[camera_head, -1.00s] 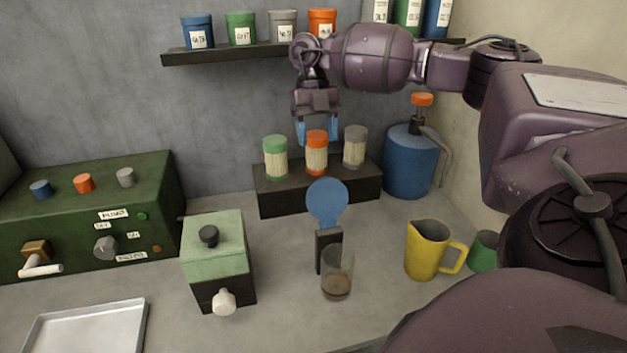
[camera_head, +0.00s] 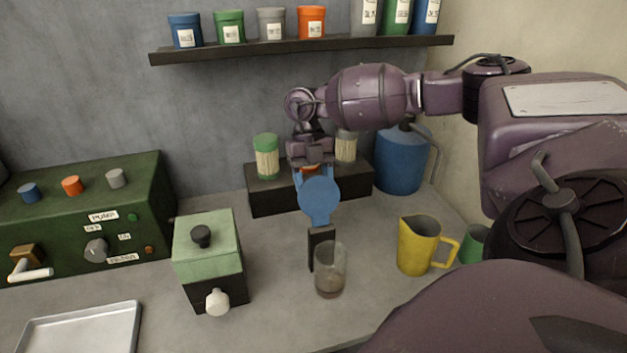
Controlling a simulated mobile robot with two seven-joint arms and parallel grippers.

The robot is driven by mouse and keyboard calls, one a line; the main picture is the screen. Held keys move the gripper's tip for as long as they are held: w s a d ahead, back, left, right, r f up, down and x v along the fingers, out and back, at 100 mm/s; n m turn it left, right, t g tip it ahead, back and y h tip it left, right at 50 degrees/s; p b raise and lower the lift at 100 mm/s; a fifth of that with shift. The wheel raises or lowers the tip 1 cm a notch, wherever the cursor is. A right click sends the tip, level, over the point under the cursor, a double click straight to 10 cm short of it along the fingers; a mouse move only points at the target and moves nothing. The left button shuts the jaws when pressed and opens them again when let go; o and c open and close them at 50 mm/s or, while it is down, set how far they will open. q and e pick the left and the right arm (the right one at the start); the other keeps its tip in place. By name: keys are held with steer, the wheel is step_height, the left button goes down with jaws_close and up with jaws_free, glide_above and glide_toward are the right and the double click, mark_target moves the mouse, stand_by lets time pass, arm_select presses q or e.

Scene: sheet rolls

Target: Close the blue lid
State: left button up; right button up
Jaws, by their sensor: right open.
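The blue lid (camera_head: 319,198) is a round flat disc with a short neck. It stands raised on a dark hinge block (camera_head: 321,243). A clear glass (camera_head: 330,270) with some brown content stands just in front of the block, its top uncovered. My left gripper does not show.
A green-lidded jar (camera_head: 266,155) and others stand on a dark riser (camera_head: 260,195) behind the gripper. A yellow jug (camera_head: 418,247) is to the right. A green box with a knob (camera_head: 208,250) is to the left. A shelf (camera_head: 300,48) hangs above.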

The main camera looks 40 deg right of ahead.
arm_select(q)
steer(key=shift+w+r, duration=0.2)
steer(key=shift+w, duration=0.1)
